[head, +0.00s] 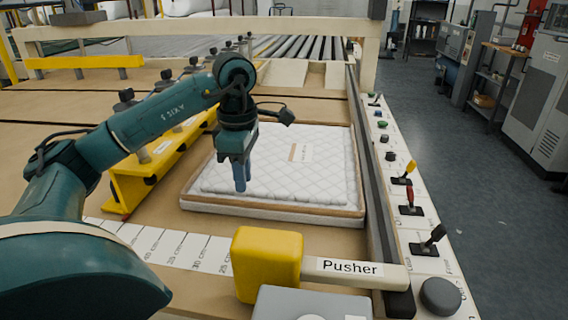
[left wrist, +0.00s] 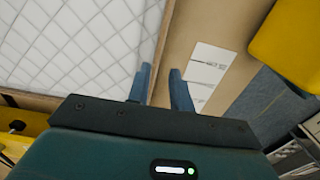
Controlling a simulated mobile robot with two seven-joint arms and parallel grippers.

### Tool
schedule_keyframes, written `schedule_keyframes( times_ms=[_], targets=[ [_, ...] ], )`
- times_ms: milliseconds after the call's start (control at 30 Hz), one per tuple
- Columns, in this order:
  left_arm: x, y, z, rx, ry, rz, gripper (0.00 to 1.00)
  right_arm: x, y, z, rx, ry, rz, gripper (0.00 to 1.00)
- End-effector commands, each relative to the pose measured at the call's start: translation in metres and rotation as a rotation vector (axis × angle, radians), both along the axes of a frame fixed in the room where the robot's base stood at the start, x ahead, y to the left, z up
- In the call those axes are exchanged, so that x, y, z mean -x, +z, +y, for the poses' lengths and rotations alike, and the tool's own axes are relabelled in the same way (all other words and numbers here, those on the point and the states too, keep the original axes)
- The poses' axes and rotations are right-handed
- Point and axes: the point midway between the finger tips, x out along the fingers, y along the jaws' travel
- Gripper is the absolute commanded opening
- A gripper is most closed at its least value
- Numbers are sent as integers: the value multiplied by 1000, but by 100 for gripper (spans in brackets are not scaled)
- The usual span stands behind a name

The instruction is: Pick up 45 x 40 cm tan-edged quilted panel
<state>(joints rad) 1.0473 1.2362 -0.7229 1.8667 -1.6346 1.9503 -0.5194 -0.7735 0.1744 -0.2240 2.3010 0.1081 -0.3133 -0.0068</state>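The tan-edged quilted panel (head: 325,175) lies flat on the tan table, white and diamond-stitched on top, with a small tan-and-white label. Its quilted top fills the upper left of the left wrist view (left wrist: 75,45). My left gripper (head: 240,188) points down near the panel's front edge, left of its middle. In the left wrist view its two fingers (left wrist: 161,80) are apart, with the panel's edge running up from the gap, quilting on the left and table on the right. I cannot tell whether the fingers touch the panel. My right gripper is not in view.
A yellow block with a bar marked "Pusher" (head: 350,269) stands in front of the panel. A yellow guide (head: 150,170) lies to its left. A dark rail (head: 375,190) and a control strip with levers (head: 409,205) run along its right. A printed scale (head: 180,247) crosses the table front.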

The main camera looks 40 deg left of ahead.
Motion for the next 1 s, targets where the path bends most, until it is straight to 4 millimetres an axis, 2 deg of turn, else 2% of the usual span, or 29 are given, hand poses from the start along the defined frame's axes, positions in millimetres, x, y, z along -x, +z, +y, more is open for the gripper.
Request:
schedule_keyframes(
  times_ms=[133, 400, 700, 1000],
  targets=[
    [0, -12, 0, 0, -1, 4, 22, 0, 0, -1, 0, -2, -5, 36],
    [-3, -50, 0, -1, -1, 3, 22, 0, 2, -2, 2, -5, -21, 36],
    [-3, -54, 0, 0, -1, 0, 22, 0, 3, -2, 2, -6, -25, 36],
    [-3, -54, 0, 0, -1, 0, 0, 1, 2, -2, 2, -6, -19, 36]
  ],
)
